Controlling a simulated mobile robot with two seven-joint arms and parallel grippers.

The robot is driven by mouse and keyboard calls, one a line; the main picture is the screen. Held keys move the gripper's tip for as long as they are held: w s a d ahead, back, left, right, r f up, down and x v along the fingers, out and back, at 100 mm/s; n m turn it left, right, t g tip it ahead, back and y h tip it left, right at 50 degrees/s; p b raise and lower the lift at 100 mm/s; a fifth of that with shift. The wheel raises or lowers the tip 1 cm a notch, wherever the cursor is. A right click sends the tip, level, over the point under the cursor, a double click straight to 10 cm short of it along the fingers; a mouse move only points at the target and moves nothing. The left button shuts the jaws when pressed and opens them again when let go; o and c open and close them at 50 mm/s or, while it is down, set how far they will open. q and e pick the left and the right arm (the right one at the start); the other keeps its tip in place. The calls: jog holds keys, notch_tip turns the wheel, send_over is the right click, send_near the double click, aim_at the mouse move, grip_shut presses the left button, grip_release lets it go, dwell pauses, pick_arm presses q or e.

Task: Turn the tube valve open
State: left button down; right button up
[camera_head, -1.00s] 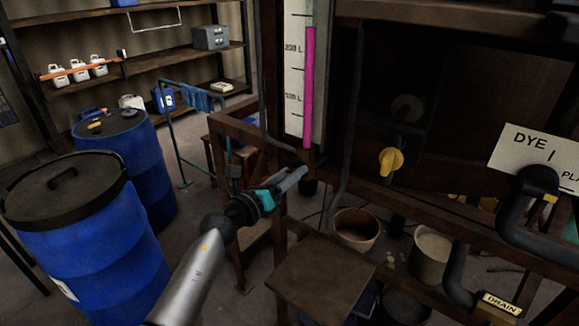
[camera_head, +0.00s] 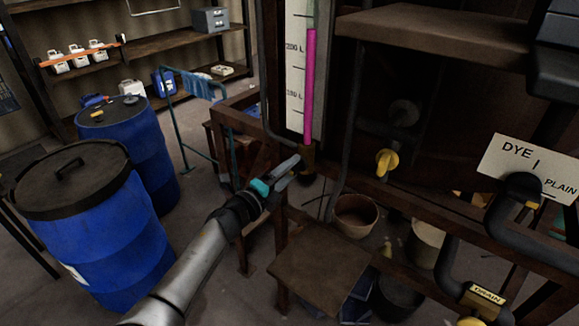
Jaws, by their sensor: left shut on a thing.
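The sight tube (camera_head: 309,85) holds a magenta column and stands upright in front of a pale scale. The tube valve (camera_head: 308,158) is a small dark, brownish fitting at its foot, partly hidden by my gripper. My left gripper (camera_head: 297,164) reaches in from the lower left, with grey fingers and a teal band. It is shut on the tube valve. The valve's handle is covered by the fingers, so I cannot tell which way it is turned. My right gripper is not in view.
A yellow-handled valve (camera_head: 387,161) sits right of the tube. A wooden stool (camera_head: 318,270) and a bucket (camera_head: 356,216) stand below. Blue drums (camera_head: 95,235) stand at left. DYE (camera_head: 528,165) and DRAIN (camera_head: 487,294) signs mark pipes at right.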

pick_arm(q)
jog(key=shift+f+n+p, duration=0.1)
jog(key=shift+n+p, duration=0.2)
jog(key=shift+n, duration=0.7)
jog(key=shift+c, duration=1.2)
grip_release()
jog(key=shift+s+a, duration=0.35)
jog(key=shift+s, duration=0.1)
jog(key=v, duration=1.4)
jog(key=shift+p, duration=0.45)
